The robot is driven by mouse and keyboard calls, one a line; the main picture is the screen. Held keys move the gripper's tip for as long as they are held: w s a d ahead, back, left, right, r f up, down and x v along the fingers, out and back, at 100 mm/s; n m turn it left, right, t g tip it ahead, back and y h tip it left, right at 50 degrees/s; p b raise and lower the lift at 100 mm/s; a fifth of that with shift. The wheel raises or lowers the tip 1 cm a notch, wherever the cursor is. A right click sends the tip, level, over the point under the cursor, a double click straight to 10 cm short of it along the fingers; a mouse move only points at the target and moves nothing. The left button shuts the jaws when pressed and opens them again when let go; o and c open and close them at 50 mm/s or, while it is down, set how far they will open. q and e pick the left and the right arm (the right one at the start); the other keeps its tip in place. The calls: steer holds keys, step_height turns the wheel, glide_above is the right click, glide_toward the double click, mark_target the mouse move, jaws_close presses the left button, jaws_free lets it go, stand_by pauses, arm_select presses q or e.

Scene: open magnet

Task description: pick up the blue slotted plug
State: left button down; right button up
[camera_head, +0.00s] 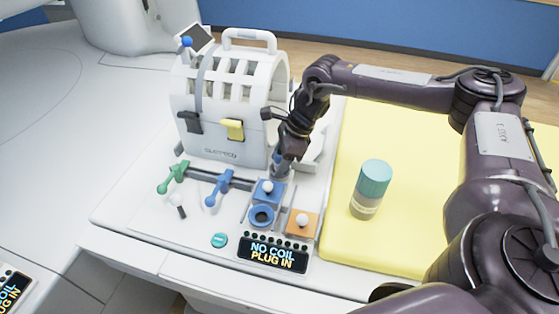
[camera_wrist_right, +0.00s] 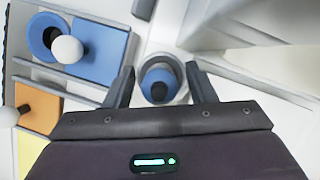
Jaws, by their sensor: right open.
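A round blue piece with a dark centre, which looks like the blue slotted plug (camera_wrist_right: 158,78), sits between the two fingers of my right gripper (camera_wrist_right: 157,88) in the right wrist view. The fingers are apart, one on each side of it, and I cannot tell whether they touch it. Its slot is not clear. In the head view my right gripper (camera_head: 281,165) points down at the front right of the white slotted device (camera_head: 222,110), and it mostly hides the plug. My left gripper is not in view.
Beside the gripper is a blue block (camera_head: 266,198) with a white ball knob and a blue ring (camera_head: 261,216). An orange block (camera_head: 302,226), green lever (camera_head: 173,178) and blue lever (camera_head: 219,189) are close. A display (camera_head: 273,253) reads "NO COIL PLUG IN". A teal-capped bottle (camera_head: 370,190) stands on the yellow mat (camera_head: 400,250).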

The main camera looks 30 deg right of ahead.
steer(key=c, duration=1)
steer(key=shift+o, duration=0.2)
steer(key=shift+r, duration=0.1)
step_height(320, 180, up, 10)
steer(key=shift+w+r+b, duration=0.1)
steer(key=shift+r+b, duration=0.05)
steer(key=shift+b, duration=0.85)
step_height(320, 180, up, 10)
steer(key=p, duration=0.3)
steer(key=shift+f+p, duration=0.25)
steer(key=shift+p, duration=0.15)
